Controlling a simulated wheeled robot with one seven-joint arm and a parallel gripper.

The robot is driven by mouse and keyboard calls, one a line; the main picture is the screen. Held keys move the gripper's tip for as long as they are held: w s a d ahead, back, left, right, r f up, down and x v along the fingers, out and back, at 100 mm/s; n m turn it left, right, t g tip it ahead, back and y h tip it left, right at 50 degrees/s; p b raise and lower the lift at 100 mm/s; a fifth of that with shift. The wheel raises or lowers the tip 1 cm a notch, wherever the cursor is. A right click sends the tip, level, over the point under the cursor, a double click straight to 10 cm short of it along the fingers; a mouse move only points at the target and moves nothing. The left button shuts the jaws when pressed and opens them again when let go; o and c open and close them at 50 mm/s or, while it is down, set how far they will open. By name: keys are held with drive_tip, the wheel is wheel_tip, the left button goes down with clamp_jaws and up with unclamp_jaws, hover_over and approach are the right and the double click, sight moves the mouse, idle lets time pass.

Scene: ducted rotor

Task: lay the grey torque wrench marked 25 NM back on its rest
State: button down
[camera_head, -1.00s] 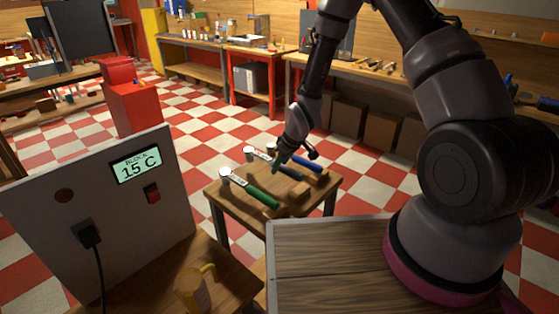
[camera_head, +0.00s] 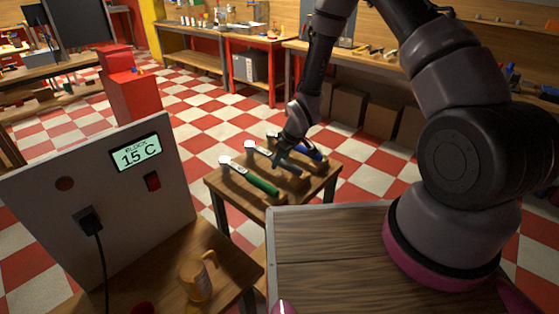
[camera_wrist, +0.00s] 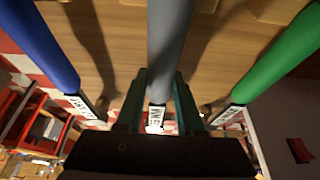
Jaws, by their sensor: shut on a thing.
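The grey torque wrench (camera_head: 289,169) is the middle one of three wrenches over a small wooden table (camera_head: 232,205). Its handle runs up the middle of the wrist view (camera_wrist: 168,40), with a white label near the fingers. The label's number is too unclear to read. My gripper (camera_head: 281,159) is shut on this wrench, with one green finger on each side in the wrist view (camera_wrist: 159,92). The handle points toward the table's right side. Whether the wrench touches its rest is hard to tell; the fingers hide part of it.
A green-handled wrench (camera_head: 260,184) lies on the near side and a blue-handled one (camera_head: 311,151) on the far side, both close to my gripper. A panel reading 15 C (camera_head: 136,153) stands at left. A yellow jug (camera_head: 197,280) stands in front.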

drive_tip(key=shift+f, duration=0.2)
drive_tip(key=shift+c, duration=2.3)
unclamp_jaws()
drive_tip(key=shift+r, duration=0.1)
